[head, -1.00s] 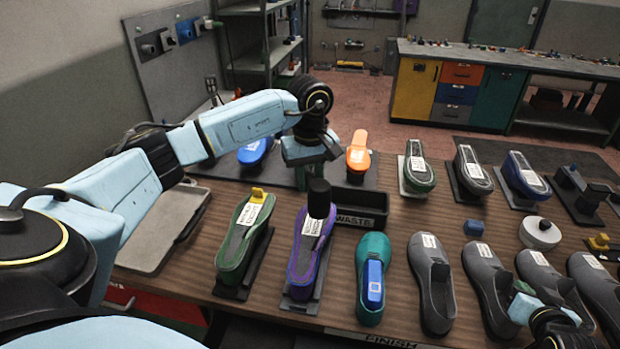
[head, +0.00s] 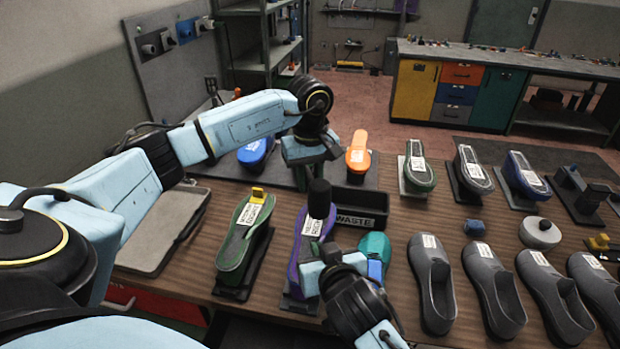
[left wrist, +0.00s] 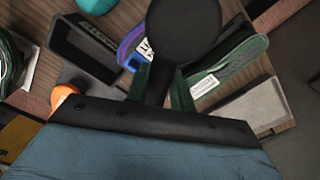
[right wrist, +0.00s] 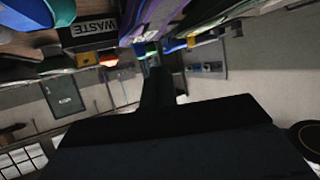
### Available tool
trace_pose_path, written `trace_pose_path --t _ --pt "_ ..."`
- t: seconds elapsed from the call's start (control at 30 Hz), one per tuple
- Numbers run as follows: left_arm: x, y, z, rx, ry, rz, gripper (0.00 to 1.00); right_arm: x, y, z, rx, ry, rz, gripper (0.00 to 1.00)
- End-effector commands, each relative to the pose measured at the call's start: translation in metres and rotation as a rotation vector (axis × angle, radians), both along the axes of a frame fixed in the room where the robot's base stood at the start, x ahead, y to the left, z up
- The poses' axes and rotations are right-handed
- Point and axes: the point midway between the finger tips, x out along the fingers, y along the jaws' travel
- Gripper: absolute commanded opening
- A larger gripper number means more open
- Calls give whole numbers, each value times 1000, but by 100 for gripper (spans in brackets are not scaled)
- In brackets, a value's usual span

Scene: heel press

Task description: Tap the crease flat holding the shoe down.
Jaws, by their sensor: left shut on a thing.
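The purple shoe (head: 298,252) lies on a dark stand with a white label on it, and it also shows in the left wrist view (left wrist: 131,42). No crease can be made out. My left gripper (left wrist: 165,88) is shut on a black round-headed tool (left wrist: 184,28). In the head view the tool's black head (head: 319,190) appears at the far end of the purple shoe; I cannot tell if it touches. My right gripper (head: 322,268) is at the shoe's near end, and contact is unclear. In the right wrist view its dark fingers (right wrist: 160,85) look together, with nothing between them.
A green shoe (head: 234,250) with a yellow block stands left of the purple one. A teal shoe (head: 374,242) is close on the right, partly behind my right gripper. A black waste bin (head: 345,205) is behind. Grey shoes (head: 430,270) fill the right side.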

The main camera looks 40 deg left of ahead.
Motion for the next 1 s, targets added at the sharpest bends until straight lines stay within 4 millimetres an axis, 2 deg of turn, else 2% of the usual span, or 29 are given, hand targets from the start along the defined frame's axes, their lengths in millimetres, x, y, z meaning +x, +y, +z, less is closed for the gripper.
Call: trace_pose_path --t 0.1,0.23,0.7,1.0 --pt "1 0 1 -2 -3 0 0 -19 15 7 -1 -15 35 0" --pt "1 0 1 -2 -3 0 0 -28 21 8 -3 -23 50 0" --pt "1 0 1 -2 -3 0 0 -29 21 -36 -3 -21 51 0" --pt "1 0 1 -2 -3 0 0 -30 22 -46 -2 -22 53 0"
